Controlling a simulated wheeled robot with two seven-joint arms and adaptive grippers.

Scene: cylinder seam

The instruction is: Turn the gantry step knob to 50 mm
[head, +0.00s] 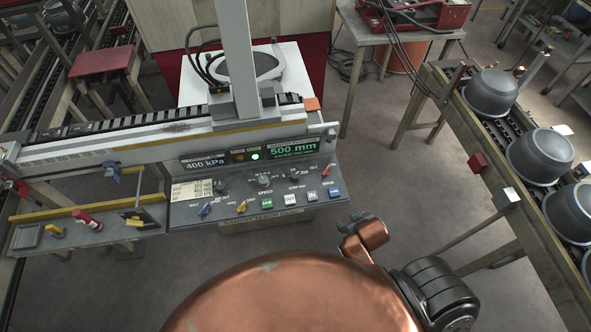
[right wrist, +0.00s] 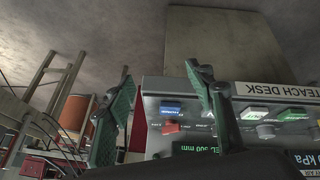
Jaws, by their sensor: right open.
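The teach desk panel (head: 250,218) stands in front of the gantry rail. Its step knob (head: 295,173), small and dark, sits above the "STEP mm" label, right of the speed knob (head: 264,180); its setting is too small to read. The green display (head: 293,148) reads 500 mm. My right gripper (head: 353,222) is off the panel's lower right corner, apart from it. My left gripper is out of view.
A red switch (head: 325,171) is right of the step knob. Several push buttons (head: 290,200) line the panel's front, with a yellow knob (head: 241,207) and a blue knob (head: 204,210) to their left. A conveyor with grey pots (head: 540,156) is at right. Floor between is clear.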

